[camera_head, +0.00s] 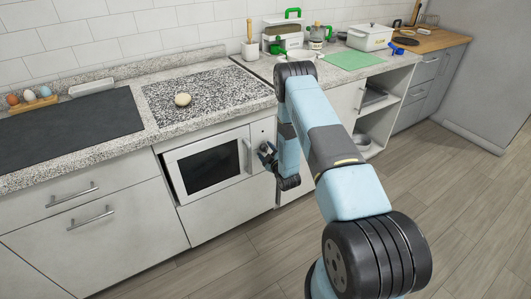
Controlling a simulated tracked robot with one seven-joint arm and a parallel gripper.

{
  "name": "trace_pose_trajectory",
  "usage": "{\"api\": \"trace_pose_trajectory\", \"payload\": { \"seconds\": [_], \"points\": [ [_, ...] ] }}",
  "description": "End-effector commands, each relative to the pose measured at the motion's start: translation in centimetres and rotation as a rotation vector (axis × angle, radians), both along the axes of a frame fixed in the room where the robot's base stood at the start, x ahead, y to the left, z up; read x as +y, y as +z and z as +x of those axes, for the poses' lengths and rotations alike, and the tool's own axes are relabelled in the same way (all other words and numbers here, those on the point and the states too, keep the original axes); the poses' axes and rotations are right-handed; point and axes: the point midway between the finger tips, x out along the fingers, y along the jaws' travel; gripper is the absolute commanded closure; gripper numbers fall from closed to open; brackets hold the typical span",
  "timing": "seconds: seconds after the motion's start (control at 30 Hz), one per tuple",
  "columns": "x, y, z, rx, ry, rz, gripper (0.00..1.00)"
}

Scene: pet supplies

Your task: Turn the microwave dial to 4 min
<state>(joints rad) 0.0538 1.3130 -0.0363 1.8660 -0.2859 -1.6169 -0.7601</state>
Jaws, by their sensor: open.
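The white microwave (211,165) with a dark window is built in below the granite counter. Its door has a pale vertical handle (246,157) on the right side. A narrow control panel (262,132) lies right of the handle, partly hidden by my arm and gripper. My dark gripper (267,154) is open in front of the panel's lower part, right of the handle. Whether it touches anything cannot be told.
The counter above bears a speckled board (208,92) with a round pale item (183,99) on it. A dark mat (65,132) and an egg holder (35,103) are at left. Drawers (91,219) stand left of the microwave; open shelves (377,117) are at right. The floor in front is clear.

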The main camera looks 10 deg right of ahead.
Motion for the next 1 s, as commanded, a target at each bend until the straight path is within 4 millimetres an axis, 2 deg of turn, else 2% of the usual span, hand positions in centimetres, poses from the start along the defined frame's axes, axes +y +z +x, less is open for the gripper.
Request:
{"api": "trace_pose_trajectory", "payload": {
  "seconds": [0.2,0.77,0.8,1.0],
  "points": [
    [0.01,-0.01,0.00,0.000,0.000,0.000,0.35],
    [0.06,-0.04,-0.04,0.001,0.001,0.000,0.89],
    [0.63,-0.05,-0.06,0.001,0.002,0.001,0.90],
    [0.14,-0.08,-0.08,0.008,0.002,0.019,0.90]
  ]
}}
